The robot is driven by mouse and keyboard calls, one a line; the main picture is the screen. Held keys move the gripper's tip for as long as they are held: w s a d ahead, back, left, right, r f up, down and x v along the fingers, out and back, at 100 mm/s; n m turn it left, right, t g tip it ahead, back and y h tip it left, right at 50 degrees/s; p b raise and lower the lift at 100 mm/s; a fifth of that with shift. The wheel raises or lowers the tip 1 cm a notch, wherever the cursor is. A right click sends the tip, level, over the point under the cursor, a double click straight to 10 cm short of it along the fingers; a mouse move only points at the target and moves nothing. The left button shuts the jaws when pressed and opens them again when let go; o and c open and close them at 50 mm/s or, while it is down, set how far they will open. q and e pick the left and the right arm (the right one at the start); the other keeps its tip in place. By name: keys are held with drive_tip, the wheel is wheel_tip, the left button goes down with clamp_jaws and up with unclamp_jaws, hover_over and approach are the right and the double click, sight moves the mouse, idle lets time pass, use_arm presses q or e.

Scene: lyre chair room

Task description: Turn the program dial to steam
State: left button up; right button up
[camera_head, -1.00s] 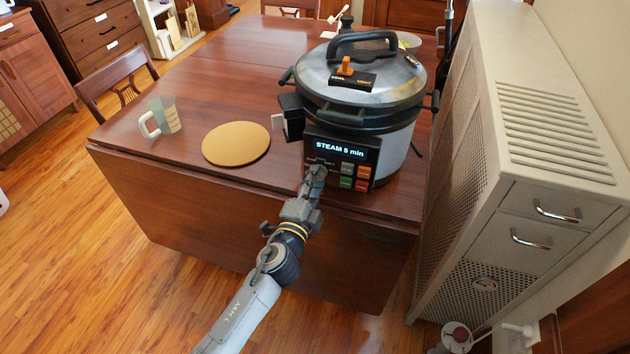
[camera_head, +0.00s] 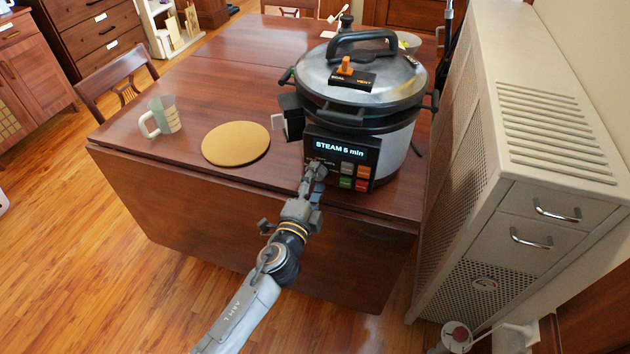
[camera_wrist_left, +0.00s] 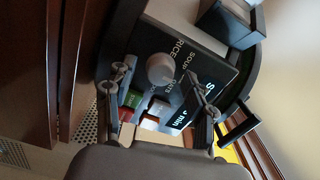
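The pressure cooker (camera_head: 362,80) stands at the table's near right corner. Its front panel (camera_head: 343,150) has a lit display (camera_head: 339,148) that starts with STEAM and ends in min. The program dial (camera_wrist_left: 160,68) is a round grey knob in the left wrist view, with labels such as RICE and SOUP beside it. In the head view my gripper hides the dial. My left gripper (camera_head: 314,173) is at the panel's left part; in the left wrist view its fingers (camera_wrist_left: 157,92) are apart, one on either side of the knob. I cannot tell whether they touch it. My right gripper is not in view.
Coloured buttons (camera_head: 354,176) sit right of the dial. A round tan board (camera_head: 236,143) and a measuring cup (camera_head: 161,117) lie left on the wooden table (camera_head: 220,83). A beige cabinet (camera_head: 500,150) stands close on the right.

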use_arm(q)
drive_tip(key=v, duration=1.2)
idle(0.3)
drive_tip(key=s+a+f+n+g+y, duration=0.1)
drive_tip(key=s+a+f+n+g, duration=0.2)
drive_tip(key=f, duration=0.8)
drive_tip(key=s+a+f+n+g+y+p, duration=0.15)
drive_tip(key=s+a+f, duration=0.25)
drive_tip(key=f, duration=0.7)
drive_tip(key=s+a+f+n+g+y, duration=0.1)
drive_tip(key=s+a+f+n+g, duration=0.25)
drive_tip(key=f, duration=0.75)
drive_tip(key=s+a+f+n+g, duration=0.2)
drive_tip(key=s+f, duration=0.3)
drive_tip(key=s, duration=0.5)
drive_tip(key=s+a+f+n+g+y, duration=0.1)
drive_tip(key=s+a+f+n+g, duration=0.2)
drive_tip(key=s+f, duration=0.3)
drive_tip(key=s+a+f+n+g+y, duration=0.1)
drive_tip(key=s+a+f+n+g, duration=0.2)
drive_tip(key=s, duration=1.1)
wheel_tip(320, 180, down, 3)
drive_tip(key=shift+a+f+n, duration=0.2)
drive_tip(key=shift+a+n, duration=0.4)
drive_tip(key=shift+a, duration=0.05)
